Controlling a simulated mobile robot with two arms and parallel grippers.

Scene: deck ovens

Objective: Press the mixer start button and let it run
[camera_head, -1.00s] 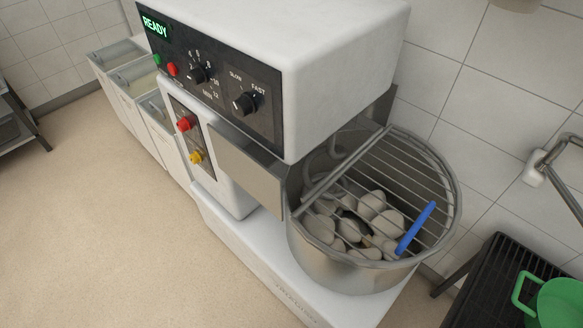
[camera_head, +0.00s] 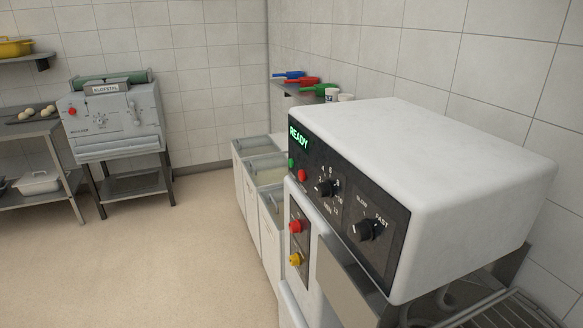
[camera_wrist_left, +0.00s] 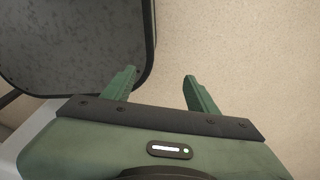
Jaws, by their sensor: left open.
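The white mixer (camera_head: 440,150) stands at the right in the head view. Its dark front panel (camera_head: 345,215) has a lit green READY display (camera_head: 298,138). Below the display are a small green button (camera_head: 291,162) and a red button (camera_head: 302,175). Two black dials sit further along the panel. Part of the bowl's wire guard (camera_head: 500,308) shows at the lower right. My left gripper (camera_wrist_left: 160,88) is open and empty in the left wrist view, above the beige floor. Neither gripper shows in the head view.
A lower side panel carries a red knob (camera_head: 295,227) and a yellow knob (camera_head: 295,259). White bins (camera_head: 247,190) stand behind the mixer. A grey machine (camera_head: 115,120) is at the back left beside a metal table (camera_head: 35,130). The floor at left is clear.

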